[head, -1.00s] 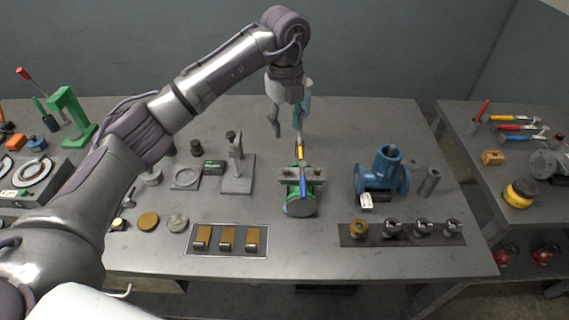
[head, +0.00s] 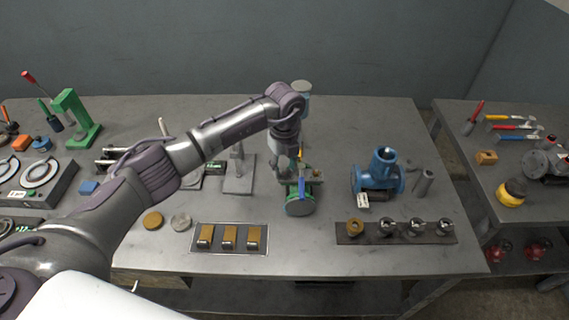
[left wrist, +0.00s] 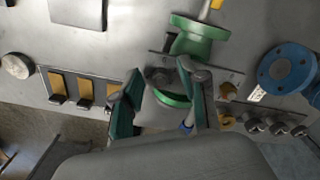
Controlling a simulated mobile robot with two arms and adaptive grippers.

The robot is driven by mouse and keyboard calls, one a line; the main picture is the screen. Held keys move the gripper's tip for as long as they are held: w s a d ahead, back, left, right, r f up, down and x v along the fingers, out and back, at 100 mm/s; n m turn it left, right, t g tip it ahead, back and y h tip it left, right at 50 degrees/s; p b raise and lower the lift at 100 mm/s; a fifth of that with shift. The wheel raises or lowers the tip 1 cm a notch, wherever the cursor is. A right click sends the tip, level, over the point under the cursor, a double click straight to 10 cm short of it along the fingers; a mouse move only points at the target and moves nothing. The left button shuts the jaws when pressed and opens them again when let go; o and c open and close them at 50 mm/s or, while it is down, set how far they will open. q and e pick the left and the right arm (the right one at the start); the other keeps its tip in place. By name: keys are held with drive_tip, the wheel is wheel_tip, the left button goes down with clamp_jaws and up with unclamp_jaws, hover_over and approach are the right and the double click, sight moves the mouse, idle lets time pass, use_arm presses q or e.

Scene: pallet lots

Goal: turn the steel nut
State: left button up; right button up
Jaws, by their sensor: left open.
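My left gripper (head: 284,170) is open just above the valve and points down. In the left wrist view my left gripper (left wrist: 165,100) has its two fingers apart, one on each side of the near green rim. I cannot tell whether they touch it. I cannot clearly pick out the steel nut. My right gripper is out of view.
A blue flanged body (head: 378,178) stands right of the valve. A dark tray (head: 404,238) in front of it holds a brass part and several shiny parts. A tray (head: 229,250) with brass-coloured blocks lies front left. A grey stand (head: 238,180) is left of the valve.

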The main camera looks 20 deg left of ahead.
use_arm(q)
clamp_jaws()
idle(0.4)
